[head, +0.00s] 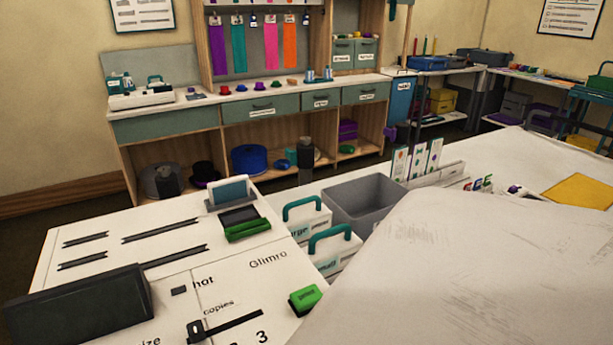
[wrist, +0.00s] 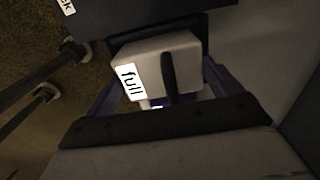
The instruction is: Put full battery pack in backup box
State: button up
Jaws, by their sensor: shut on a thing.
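The full battery pack (wrist: 148,62) is a white block with a black strap and a white label reading "full". It shows in the wrist view, between the purple fingers of my gripper (wrist: 160,84), which is shut on it. A dark surface (wrist: 140,18) lies just beyond the pack, with a partly cut-off label ending in "k" at the upper left. I cannot tell whether this belongs to the backup box. I cannot make out the pack or my gripper in the head view, and no box there has a readable "backup" label.
A white panel (head: 90,268) with dark slots fills the front left. White boxes with teal handles (head: 305,222) and an open grey bin (head: 368,202) stand right of it. A large pale shape hides the front right. A shelf unit (head: 215,128) stands behind, with floor between.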

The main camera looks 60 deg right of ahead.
jog(key=shift+f, duration=0.3)
jog(key=o, duration=1.7)
jog(key=shift+o, duration=0.3)
notch_tip(320, 180, up, 14)
jog(key=p, duration=0.1)
jog(key=shift+f, duration=0.1)
